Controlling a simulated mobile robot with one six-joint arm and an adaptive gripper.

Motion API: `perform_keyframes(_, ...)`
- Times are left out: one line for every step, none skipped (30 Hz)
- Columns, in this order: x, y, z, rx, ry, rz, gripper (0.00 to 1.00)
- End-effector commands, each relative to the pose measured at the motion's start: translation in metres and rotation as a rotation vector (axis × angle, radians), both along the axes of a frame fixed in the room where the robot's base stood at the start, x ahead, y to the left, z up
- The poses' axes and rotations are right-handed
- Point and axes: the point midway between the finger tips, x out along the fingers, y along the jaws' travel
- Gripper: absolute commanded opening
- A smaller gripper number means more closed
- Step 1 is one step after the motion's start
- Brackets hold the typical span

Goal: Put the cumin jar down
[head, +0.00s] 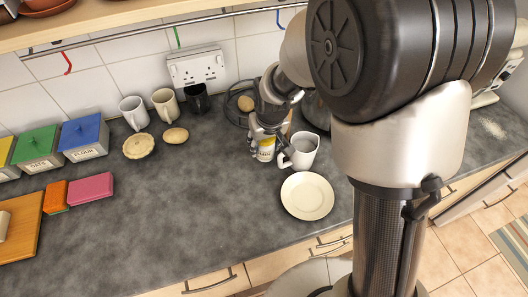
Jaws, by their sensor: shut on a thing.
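My gripper (263,134) is at the right half of the counter, pointing down. It is shut on the cumin jar (266,151), a small jar with a yellow and white label. The fingers hide the jar's upper part. The jar is upright, close to the counter top (190,215); I cannot tell whether its base touches it. A white jug-like mug (304,149) stands just right of the jar, very close to it.
A cream plate (307,196) lies in front of the mug. A dark pan or bowl with a brown item (245,103) is behind the gripper. Mugs (134,113), bread (175,135) and coloured canisters (84,137) stand left. The counter's middle is clear.

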Motion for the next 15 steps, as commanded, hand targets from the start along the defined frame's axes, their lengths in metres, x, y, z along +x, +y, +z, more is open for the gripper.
perform_keyframes(0.0,0.0,-0.004,0.0,-0.001,0.0,0.14)
perform_keyframes(0.0,0.0,-0.005,0.0,-0.001,0.0,0.14)
perform_keyframes(0.0,0.0,-0.007,0.0,-0.001,0.0,0.14)
perform_keyframes(0.0,0.0,-0.009,0.0,0.0,0.0,0.14)
perform_keyframes(0.0,0.0,-0.012,0.0,0.0,0.0,0.14)
perform_keyframes(0.0,0.0,-0.017,0.0,0.001,0.0,0.14)
perform_keyframes(0.0,0.0,-0.021,-0.001,0.002,0.0,0.14)
perform_keyframes(-0.001,0.0,-0.026,-0.001,0.002,0.0,0.14)
perform_keyframes(-0.001,0.0,-0.033,-0.001,0.003,0.0,0.14)
perform_keyframes(0.0,0.0,-0.038,-0.001,0.002,0.0,0.14)
perform_keyframes(0.0,0.0,-0.043,-0.001,0.002,0.0,0.14)
perform_keyframes(0.0,0.0,-0.046,-0.001,0.002,0.0,0.14)
perform_keyframes(0.0,0.0,-0.048,0.0,0.0,0.0,0.14)
perform_keyframes(0.0,0.0,-0.048,0.0,-0.001,0.0,0.14)
perform_keyframes(0.001,0.0,-0.047,0.001,-0.002,0.0,0.14)
